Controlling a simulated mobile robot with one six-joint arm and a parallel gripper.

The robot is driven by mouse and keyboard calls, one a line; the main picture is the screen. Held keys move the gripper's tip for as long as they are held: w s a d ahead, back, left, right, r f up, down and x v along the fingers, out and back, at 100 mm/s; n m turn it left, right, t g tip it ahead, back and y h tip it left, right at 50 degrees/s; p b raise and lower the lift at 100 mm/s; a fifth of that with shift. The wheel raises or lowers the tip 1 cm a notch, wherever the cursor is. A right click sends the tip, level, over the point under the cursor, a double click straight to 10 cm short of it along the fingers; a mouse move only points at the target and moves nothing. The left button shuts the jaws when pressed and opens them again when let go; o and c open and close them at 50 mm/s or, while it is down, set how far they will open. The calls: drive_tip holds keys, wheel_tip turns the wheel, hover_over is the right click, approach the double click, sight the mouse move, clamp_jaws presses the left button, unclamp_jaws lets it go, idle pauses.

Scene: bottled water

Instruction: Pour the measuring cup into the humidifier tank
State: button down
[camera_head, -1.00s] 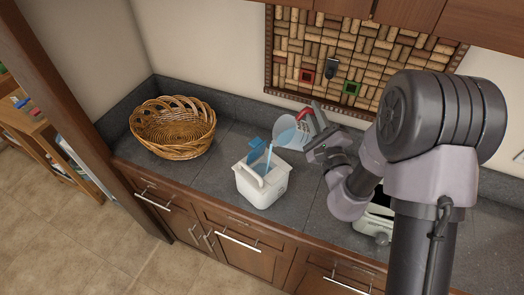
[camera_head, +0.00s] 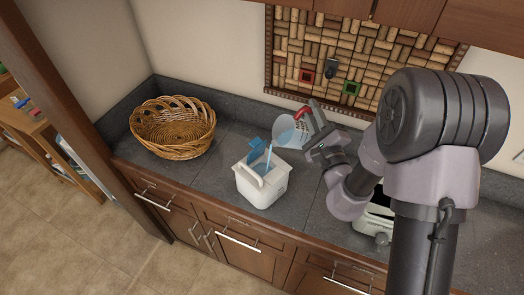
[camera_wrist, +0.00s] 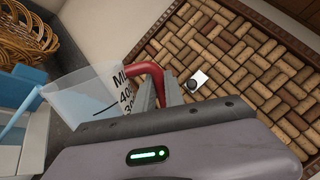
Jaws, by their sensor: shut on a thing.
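The clear measuring cup (camera_head: 288,131) with a red handle is tilted to the left above the humidifier tank. My gripper (camera_head: 314,118) is shut on the red handle, to the right of the tank and above the counter. The cup also shows in the wrist view (camera_wrist: 85,95), with dark markings on its side. A light blue stream of water (camera_head: 268,158) runs from the cup's lip into the open top of the tank. The white humidifier tank (camera_head: 263,190) stands upright on the counter, with a blue part (camera_head: 255,145) at its back edge. Blue water shows inside it.
A wicker basket (camera_head: 173,127) stands on the grey counter (camera_head: 215,165) left of the tank. A white object (camera_head: 375,222) is partly hidden behind my arm at right. A cork board (camera_head: 350,60) hangs on the wall behind.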

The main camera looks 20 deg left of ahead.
drive_tip(key=shift+s+a+r+n, duration=0.3)
drive_tip(key=shift+r+n, duration=0.15)
drive_tip(key=shift+n, duration=0.15)
idle(1.0)
drive_tip(key=f+m, duration=0.1)
drive_tip(key=w+d+f+m, duration=0.1)
drive_tip(key=f+m, duration=0.1)
drive_tip(key=d+f+m+h, duration=0.1)
drive_tip(key=shift+w+d+f+m, duration=0.2)
drive_tip(key=shift+w+m, duration=0.1)
drive_tip(key=shift+w, duration=0.1)
drive_tip(key=shift+w+d+f+m, duration=0.2)
drive_tip(key=shift+w+m, duration=0.1)
drive_tip(key=shift+w, duration=0.1)
drive_tip(key=shift+d+f+m, duration=0.2)
drive_tip(key=shift+f+m, duration=0.1)
drive_tip(key=shift+m, duration=0.1)
drive_tip(key=w+d+f+m+g+h, duration=0.1)
drive_tip(key=w+d+f+m, duration=0.3)
drive_tip(key=f+m, duration=0.3)
drive_tip(key=shift+d+f+m+p, duration=0.35)
drive_tip(key=shift+d+f, duration=0.2)
drive_tip(key=shift+f, duration=0.45)
drive_tip(key=shift+w, duration=0.1)
